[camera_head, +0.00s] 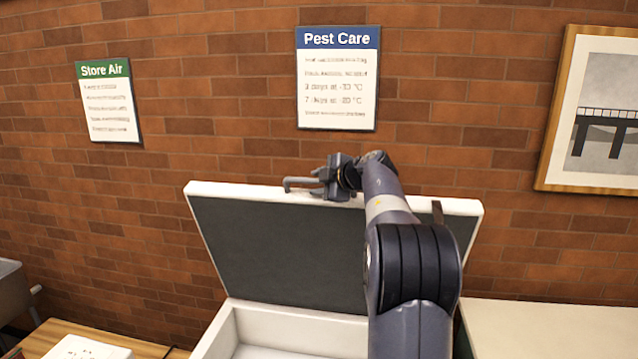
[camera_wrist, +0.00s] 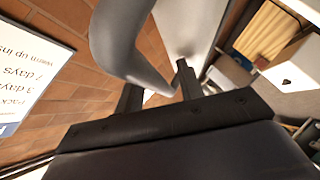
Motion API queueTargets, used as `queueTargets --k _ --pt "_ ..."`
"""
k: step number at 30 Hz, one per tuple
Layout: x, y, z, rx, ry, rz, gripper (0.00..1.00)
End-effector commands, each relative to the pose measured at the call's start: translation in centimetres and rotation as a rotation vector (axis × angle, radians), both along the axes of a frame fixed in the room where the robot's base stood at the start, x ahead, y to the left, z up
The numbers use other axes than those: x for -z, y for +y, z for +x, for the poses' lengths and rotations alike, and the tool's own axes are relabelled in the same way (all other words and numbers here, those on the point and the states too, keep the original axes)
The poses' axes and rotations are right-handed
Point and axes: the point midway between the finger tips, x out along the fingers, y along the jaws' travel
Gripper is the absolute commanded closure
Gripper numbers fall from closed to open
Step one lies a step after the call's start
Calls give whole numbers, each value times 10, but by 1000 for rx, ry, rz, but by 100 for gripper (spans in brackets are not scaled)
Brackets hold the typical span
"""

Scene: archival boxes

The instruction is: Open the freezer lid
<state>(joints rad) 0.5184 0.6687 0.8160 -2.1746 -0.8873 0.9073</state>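The freezer lid (camera_head: 275,245) stands raised, tilted up steeply, with its dark grey inner panel facing me and a white rim. Below it the white freezer body (camera_head: 290,332) shows an open top. A grey curved handle (camera_head: 300,181) sits at the lid's top edge. My gripper (camera_head: 322,184) is at that top edge beside the handle. In the wrist view the handle (camera_wrist: 125,45) curves across in front of my two parted fingers (camera_wrist: 158,92), with brick wall visible between them. Whether the fingers touch the handle is unclear. My arm hides the lid's right part.
A brick wall stands close behind the lid, with a Pest Care sign (camera_head: 338,85), a Store Air sign (camera_head: 108,103) and a framed picture (camera_head: 597,110). A pale surface (camera_head: 550,328) lies right of the freezer, a wooden table (camera_head: 60,335) at lower left.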

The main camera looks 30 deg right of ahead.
Motion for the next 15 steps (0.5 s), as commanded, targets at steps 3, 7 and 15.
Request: queueTargets --k 3,7,15 --pt "0 0 -1 0 0 0 64" --pt "-4 -3 -9 2 -1 -2 64" --pt "-23 -15 -56 4 -3 -2 64"
